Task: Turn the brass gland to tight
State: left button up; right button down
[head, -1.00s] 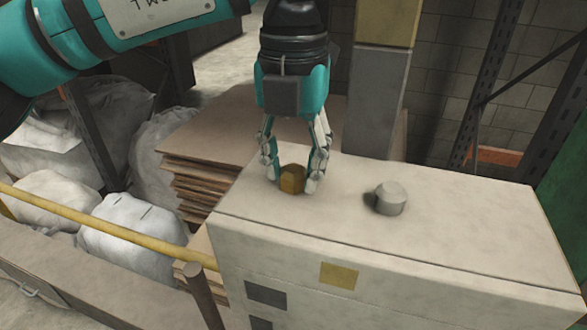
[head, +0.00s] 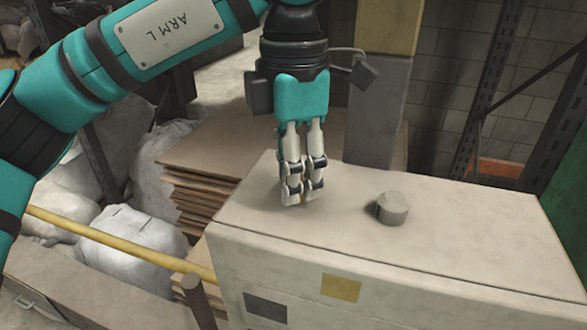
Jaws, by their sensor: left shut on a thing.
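My left gripper (head: 304,192) comes down from above onto the pale box top, with its fingers pointing down. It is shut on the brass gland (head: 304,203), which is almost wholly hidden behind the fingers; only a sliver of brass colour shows. The gland sits on the left part of the box top. How far it is turned cannot be seen. My right gripper is not in view.
The pale box (head: 450,240) has a short grey cylinder (head: 392,208) on top, right of my gripper. A grey and yellow post (head: 378,110) stands behind. Stacked brown boards (head: 205,165) and a yellow rail (head: 120,243) are at left. The box top's right side is clear.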

pick_arm(q)
jog(key=shift+m, duration=2.3)
jog(key=o, duration=1.1)
jog(key=shift+o, duration=0.2)
notch_tip(320, 180, up, 12)
